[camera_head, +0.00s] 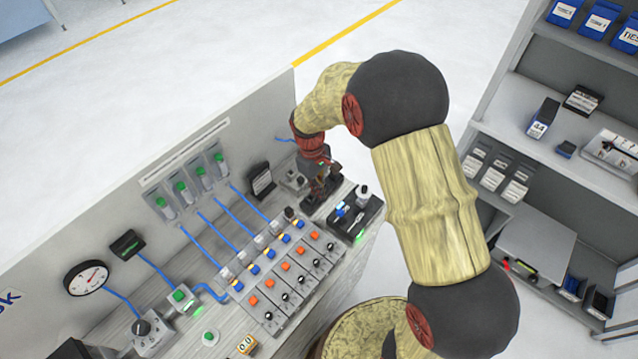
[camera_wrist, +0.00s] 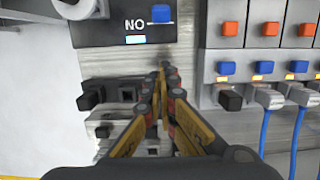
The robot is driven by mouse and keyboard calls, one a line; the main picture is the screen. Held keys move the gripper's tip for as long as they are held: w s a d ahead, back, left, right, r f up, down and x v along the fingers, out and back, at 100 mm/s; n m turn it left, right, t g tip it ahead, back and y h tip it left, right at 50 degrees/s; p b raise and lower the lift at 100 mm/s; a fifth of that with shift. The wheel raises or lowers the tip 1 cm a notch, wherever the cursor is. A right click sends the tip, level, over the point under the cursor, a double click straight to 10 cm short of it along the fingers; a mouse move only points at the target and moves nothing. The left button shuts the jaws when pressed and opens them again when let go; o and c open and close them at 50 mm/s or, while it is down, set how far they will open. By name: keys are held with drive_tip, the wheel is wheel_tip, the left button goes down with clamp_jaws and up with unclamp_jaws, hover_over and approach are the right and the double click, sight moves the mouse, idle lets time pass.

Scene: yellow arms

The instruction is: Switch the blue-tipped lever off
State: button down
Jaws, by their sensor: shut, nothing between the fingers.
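A blue tip (camera_wrist: 160,14) shows at the top of the wrist view, on a dark panel (camera_wrist: 100,32) beside white letters that read "NO", probably "ON" upside down. A small pale lit strip (camera_wrist: 135,39) is below the letters. In the head view a black box (camera_head: 342,228) at the bench's right end carries a blue-tipped part (camera_head: 341,209). My gripper (camera_head: 317,198) is just left of this box, pointing down. In the wrist view my gripper's fingertips (camera_wrist: 165,70) are together, empty, and apart from the blue tip. The lever's shaft is not clear.
A row of modules with orange buttons (camera_head: 286,266), blue buttons and knobs stands left of the box, with blue cables (camera_head: 210,240) behind. A grey upright cylinder (camera_head: 362,193) is on the box. Dark connectors (camera_wrist: 92,98) lie near my fingers. Shelves (camera_head: 545,150) stand right.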

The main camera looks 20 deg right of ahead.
sight(342, 216)
drive_tip(key=f, duration=0.3)
drive_tip(key=shift+s+d+f, duration=0.15)
drive_tip(key=shift+s+f, duration=0.05)
drive_tip(key=shift+s, duration=0.1)
drive_tip(key=shift+s+d+r, duration=0.5)
drive_tip(key=shift+s+r, duration=0.1)
drive_tip(key=shift+s, duration=0.1)
drive_tip(key=shift+s+d+r, duration=0.45)
drive_tip(key=shift+s+r, duration=0.1)
drive_tip(key=shift+s, duration=0.15)
drive_tip(key=shift+b, duration=0.3)
